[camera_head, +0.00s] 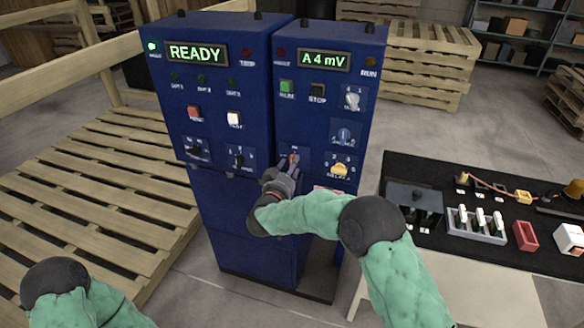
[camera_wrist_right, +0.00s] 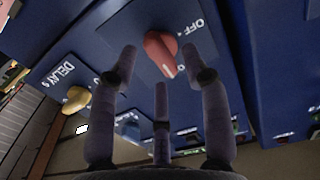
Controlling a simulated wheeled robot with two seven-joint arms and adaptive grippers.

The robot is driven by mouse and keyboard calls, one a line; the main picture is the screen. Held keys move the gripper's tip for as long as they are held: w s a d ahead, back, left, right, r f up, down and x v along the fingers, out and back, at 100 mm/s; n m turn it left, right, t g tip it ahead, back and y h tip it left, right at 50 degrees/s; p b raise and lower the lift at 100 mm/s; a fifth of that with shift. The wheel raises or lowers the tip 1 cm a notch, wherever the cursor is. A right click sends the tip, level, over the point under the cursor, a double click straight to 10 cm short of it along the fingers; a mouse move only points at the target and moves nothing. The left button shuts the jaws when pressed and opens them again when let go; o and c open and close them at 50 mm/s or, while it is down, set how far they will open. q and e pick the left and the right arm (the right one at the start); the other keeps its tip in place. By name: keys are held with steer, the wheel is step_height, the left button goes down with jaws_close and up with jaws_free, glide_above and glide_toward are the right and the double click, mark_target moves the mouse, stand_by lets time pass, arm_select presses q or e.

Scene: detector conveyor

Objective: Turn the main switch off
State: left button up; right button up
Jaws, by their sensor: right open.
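The main switch looks to be the red rotary knob (camera_head: 294,158) low on the front of the right-hand blue cabinet. In the wrist view the red knob (camera_wrist_right: 160,50) carries a white line, and an "OFF" label stands beside it. My right gripper (camera_head: 283,171) is at the knob. In the wrist view its fingers (camera_wrist_right: 158,68) are spread open, with two on either side of the knob and one below it. I cannot tell whether any finger touches the knob. Only part of my left arm shows at the lower left; its gripper is out of view.
A yellow delay knob (camera_head: 339,169) sits right of the red one, with grey knobs (camera_head: 352,100) above. The left cabinet's display (camera_head: 197,53) reads READY; the right display (camera_head: 324,60) reads A 4 mV. A black-topped bench (camera_head: 455,255) with parts stands right, wooden pallets (camera_head: 85,205) left.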

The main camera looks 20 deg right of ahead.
steer(key=shift+x, duration=0.85)
steer(key=shift+c, duration=0.3)
steer(key=c, duration=0.9)
steer(key=shift+o, duration=0.2)
